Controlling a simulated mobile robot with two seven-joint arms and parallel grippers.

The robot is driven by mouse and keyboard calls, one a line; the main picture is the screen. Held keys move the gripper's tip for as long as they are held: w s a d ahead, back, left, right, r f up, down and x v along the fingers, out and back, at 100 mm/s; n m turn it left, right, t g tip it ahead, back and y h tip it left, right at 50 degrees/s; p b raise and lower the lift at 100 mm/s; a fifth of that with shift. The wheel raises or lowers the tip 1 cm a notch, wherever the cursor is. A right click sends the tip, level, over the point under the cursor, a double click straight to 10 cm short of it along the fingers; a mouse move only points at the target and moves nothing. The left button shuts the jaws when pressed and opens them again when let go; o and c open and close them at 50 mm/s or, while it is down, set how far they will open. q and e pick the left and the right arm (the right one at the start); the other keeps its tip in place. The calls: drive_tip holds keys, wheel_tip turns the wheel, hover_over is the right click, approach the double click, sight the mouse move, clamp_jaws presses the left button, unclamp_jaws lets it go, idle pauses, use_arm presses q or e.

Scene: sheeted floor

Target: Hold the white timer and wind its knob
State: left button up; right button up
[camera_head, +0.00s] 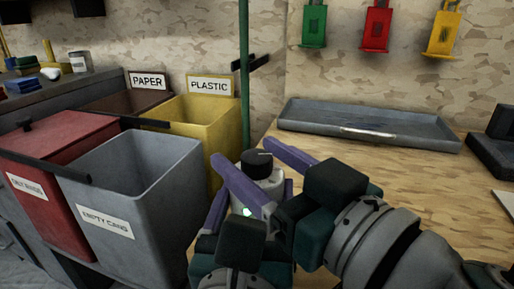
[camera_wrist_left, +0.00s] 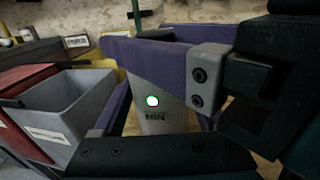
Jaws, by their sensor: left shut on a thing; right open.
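The white timer (camera_head: 268,184) stands upright between the purple fingers of my left gripper (camera_head: 250,198), which is shut on its body. Its dark round knob (camera_head: 257,162) faces up. In the left wrist view the timer (camera_wrist_left: 155,122) shows a lit greenish-white spot and the letters MIN, with a left-gripper finger on each side. My right gripper (camera_head: 243,152) is open, with one purple finger on each side of the knob; I cannot tell whether they touch it. Its near finger hides most of the knob and the timer's top in the left wrist view.
A grey bin (camera_head: 145,215), a red bin (camera_head: 45,205) and a yellow PLASTIC bin (camera_head: 210,128) stand to the left. A green pole (camera_head: 244,75) rises behind the timer. A grey tray (camera_head: 320,118) lies at the back of the wooden table (camera_head: 400,172).

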clamp_jaws()
idle(0.4)
drive_tip(key=shift+m+t+h, duration=0.5)
drive_tip(key=shift+m+h, duration=0.3)
drive_tip(key=shift+h, duration=0.2)
unclamp_jaws()
drive_tip(key=v, duration=1.2)
